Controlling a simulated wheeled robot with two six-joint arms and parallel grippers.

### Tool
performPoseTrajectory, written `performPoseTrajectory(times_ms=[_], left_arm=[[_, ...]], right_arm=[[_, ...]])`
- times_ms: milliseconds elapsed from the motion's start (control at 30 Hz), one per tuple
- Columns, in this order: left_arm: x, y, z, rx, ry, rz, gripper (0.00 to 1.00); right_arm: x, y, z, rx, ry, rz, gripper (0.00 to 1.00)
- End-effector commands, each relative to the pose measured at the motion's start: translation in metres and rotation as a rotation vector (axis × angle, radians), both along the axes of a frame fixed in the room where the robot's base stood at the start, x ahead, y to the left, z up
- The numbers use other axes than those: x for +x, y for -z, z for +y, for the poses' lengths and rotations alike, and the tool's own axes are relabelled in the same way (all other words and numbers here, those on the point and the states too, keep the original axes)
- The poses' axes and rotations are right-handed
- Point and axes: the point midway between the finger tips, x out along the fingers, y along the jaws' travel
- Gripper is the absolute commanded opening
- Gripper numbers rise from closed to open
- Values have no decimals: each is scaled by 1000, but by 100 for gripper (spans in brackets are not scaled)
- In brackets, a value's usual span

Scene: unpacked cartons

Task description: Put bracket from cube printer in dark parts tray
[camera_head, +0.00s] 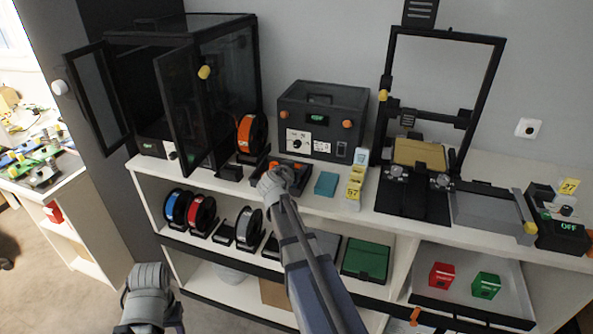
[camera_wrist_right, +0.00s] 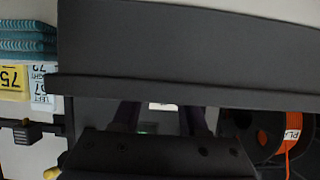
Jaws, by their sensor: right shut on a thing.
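The cube printer is the black enclosure (camera_head: 228,70) at the back left, with its doors standing open. The dark parts tray (camera_head: 305,186) lies on the white shelf top in front of the dark grey box, with orange pieces (camera_head: 297,170) at it. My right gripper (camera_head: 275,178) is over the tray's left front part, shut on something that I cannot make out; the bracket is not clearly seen. In the right wrist view a wide dark panel (camera_wrist_right: 200,50) fills the upper middle, close to my fingers (camera_wrist_right: 160,118).
The dark grey box (camera_head: 322,105) stands behind the tray. An orange spool (camera_head: 250,133) is to the left. A teal block (camera_head: 326,184) and a yellow labelled item (camera_head: 354,186) lie to the right. An open-frame printer (camera_head: 415,190) stands further right.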

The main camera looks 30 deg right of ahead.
Motion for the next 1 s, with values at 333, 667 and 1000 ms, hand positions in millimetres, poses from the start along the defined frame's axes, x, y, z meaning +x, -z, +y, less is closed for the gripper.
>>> performPoseTrajectory(times_ms=[333,667,1000], left_arm=[[0,3,0,0,0,0,50],[0,-6,0,0,0,0,50],[0,-33,0,0,0,0,50]], right_arm=[[0,3,0,0,0,0,56],[-6,-6,6,0,-1,0,56],[-48,-34,55,0,-4,1,56]])
